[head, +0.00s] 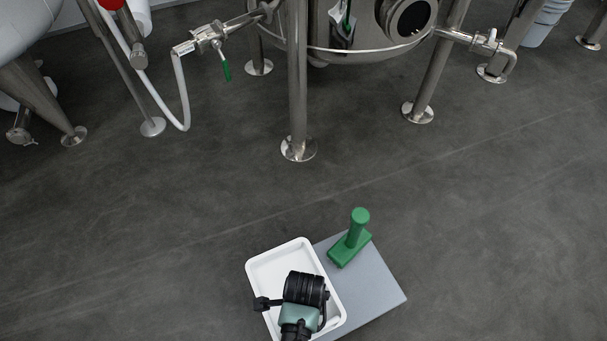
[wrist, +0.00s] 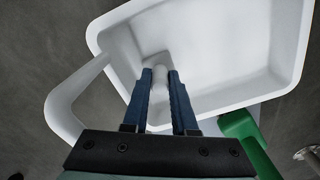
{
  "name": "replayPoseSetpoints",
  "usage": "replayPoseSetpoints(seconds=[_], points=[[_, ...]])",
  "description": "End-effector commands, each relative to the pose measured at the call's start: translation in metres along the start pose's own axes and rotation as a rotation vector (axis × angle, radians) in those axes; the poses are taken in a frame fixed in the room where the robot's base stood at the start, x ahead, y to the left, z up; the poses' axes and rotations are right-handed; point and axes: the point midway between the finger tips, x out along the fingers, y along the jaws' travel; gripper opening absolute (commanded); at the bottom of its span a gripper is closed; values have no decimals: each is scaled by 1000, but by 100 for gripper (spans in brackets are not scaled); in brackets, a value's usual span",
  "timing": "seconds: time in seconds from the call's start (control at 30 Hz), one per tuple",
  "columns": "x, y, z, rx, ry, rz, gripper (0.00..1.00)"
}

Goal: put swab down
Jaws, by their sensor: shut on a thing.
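My gripper (wrist: 160,76) shows in the wrist view with its two blue fingers pointing into a white tray (wrist: 283,88). The fingers are shut on a pale swab (wrist: 159,90), of which only a short whitish part shows between them. A pale squarish shape lies just beyond the fingertips; I cannot tell whether it is the swab's head or touches the tray floor. In the head view my gripper is over the tray (head: 265,262), its fingertips and the swab hidden beneath it.
A green block with an upright handle (head: 358,230) stands on a grey slab (head: 385,288) right of the tray. A white curved band (wrist: 62,110) shows at the tray's left. Tank legs (head: 298,100) stand farther back. The floor between is clear.

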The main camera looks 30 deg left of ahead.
Motion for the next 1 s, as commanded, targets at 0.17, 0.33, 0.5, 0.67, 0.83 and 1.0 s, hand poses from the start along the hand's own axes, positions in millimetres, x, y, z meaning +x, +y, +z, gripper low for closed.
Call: replayPoseSetpoints(seconds=[0.17, 0.33, 0.5, 0.67, 0.83, 1.0], points=[[1, 0, 0, 0, 0, 0, 51], [1, 0, 0, 0, 0, 0, 56], [-1, 0, 0, 0, 0, 0, 56], [-19, 0, 0, 0, 0, -1, 56], [-54, -1, 0, 0, 1, -3, 56], [-88, 0, 0, 0, 1, -1, 56]])
